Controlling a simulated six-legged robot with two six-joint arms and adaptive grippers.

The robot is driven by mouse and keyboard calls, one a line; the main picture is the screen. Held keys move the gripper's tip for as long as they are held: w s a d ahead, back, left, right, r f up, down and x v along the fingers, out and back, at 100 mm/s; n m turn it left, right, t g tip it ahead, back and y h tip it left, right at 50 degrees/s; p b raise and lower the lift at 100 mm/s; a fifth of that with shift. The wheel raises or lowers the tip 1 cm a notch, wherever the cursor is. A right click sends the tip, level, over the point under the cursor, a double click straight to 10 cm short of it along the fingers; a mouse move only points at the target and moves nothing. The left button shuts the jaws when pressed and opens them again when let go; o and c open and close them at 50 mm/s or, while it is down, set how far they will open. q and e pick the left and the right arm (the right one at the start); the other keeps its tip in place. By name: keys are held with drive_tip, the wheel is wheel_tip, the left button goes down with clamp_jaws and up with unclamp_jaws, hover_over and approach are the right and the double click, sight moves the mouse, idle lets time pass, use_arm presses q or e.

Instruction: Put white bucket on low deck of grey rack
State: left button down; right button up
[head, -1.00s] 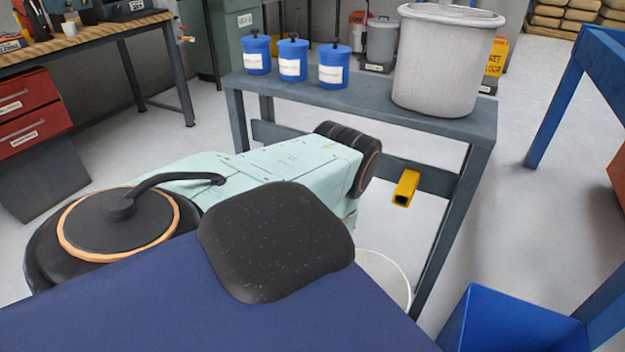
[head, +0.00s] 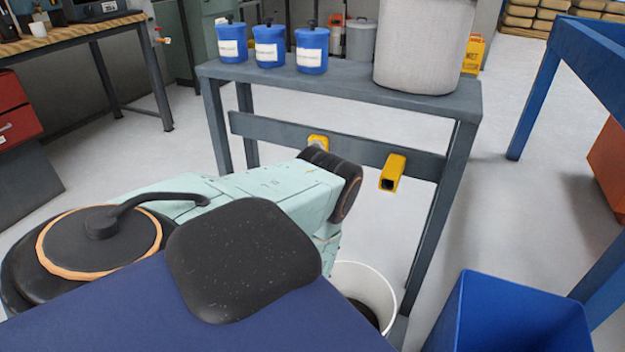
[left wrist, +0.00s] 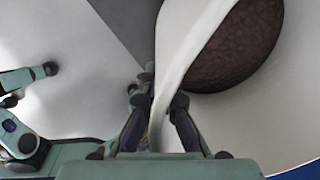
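The white bucket (head: 378,275) shows in the head view beyond my left forearm, at the foot of the grey rack (head: 330,82). Its rim and a dark inside are visible; the forearm hides its lower part. In the left wrist view, the white bucket's rim (left wrist: 195,50) runs between the fingers of my left gripper (left wrist: 162,95), which look shut on it. My left gripper is hidden in the head view. My right gripper is not in view.
Several blue canisters (head: 268,47) and a large grey tub (head: 423,45) stand on the rack top. Yellow sockets (head: 392,172) stick out from the rack's crossbar. A blue bin (head: 515,312) stands right of the bucket. Clear floor (head: 525,215) lies behind it.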

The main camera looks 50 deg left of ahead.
use_arm(q)
drive_tip(key=shift+w+f, duration=0.15)
drive_tip(key=shift+f, duration=0.25)
drive_tip(key=shift+r, duration=0.1)
drive_tip(key=c, duration=2)
unclamp_jaws()
drive_tip(key=shift+f, duration=0.2)
drive_tip(key=shift+c, duration=0.2)
drive_tip(key=o, duration=0.5)
drive_tip(key=shift+r, duration=0.1)
